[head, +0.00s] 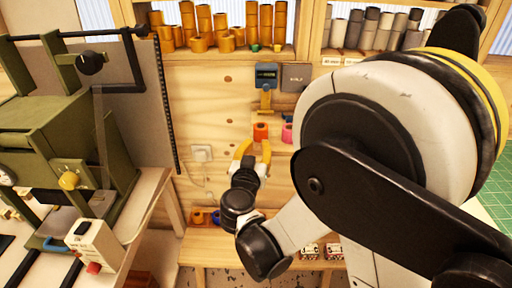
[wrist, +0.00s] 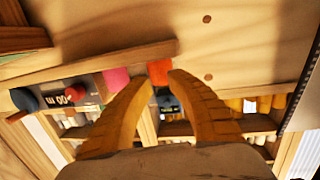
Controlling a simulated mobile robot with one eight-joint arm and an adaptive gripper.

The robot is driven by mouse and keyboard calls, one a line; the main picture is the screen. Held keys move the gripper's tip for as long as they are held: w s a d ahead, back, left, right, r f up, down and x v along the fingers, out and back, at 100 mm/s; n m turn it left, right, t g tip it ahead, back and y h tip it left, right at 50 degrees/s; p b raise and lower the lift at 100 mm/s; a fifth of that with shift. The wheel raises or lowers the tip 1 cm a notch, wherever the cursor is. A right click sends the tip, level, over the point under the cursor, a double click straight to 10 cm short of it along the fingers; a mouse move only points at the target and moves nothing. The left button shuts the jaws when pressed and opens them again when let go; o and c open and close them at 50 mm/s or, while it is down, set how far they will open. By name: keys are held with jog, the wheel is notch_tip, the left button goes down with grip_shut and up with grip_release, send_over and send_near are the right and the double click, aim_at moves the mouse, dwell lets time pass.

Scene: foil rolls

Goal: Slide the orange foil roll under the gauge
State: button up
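The orange foil roll (head: 260,132) is small and stands by the wooden back wall, next to a pink roll (head: 287,133). The gauge (head: 266,76) is a dark blue unit with a small display, fixed to the wall above it; a yellowish bracket (head: 266,100) hangs beneath. My gripper (head: 254,147) has yellow curved fingers and points at the orange roll. The fingers look apart, with the roll at or just beyond their tips. In the wrist view the orange roll (wrist: 160,76) shows between the fingertips (wrist: 160,80); contact is unclear. The gauge (wrist: 169,102) is partly hidden behind it.
A shelf of orange rolls (head: 238,36) and one of grey rolls (head: 372,30) run above. A green machine (head: 60,135) stands at left. A white wall socket (head: 202,152) is left of my gripper. A low bench (head: 205,247) holds small items. My arm hides much of the right.

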aim_at(260, 135)
jog(key=shift+w+d+f, duration=0.1)
jog(key=shift+w+f, duration=0.1)
jog(key=shift+w, duration=0.4)
jog(key=shift+r+b+x, duration=0.15)
jog(key=shift+r+x, duration=0.05)
jog(key=shift+x, duration=1.9)
jog(key=shift+r+b+x, duration=0.15)
jog(key=shift+r+x, duration=0.05)
jog(key=shift+x, duration=1.9)
jog(key=shift+r+b+x, duration=0.15)
jog(key=shift+r+x, duration=0.05)
jog(key=shift+x, duration=1.9)
jog(key=shift+w, duration=0.2)
jog(key=shift+s, duration=0.1)
jog(key=shift+f+b+v, duration=0.15)
jog(key=shift+b+v, duration=0.15)
jog(key=shift+v, duration=1.3)
jog(key=shift+f+b+v, duration=0.15)
jog(key=shift+b+v, duration=0.1)
jog(key=shift+v, duration=1.35)
jog(key=shift+s, duration=0.25)
jog(key=shift+r, duration=0.1)
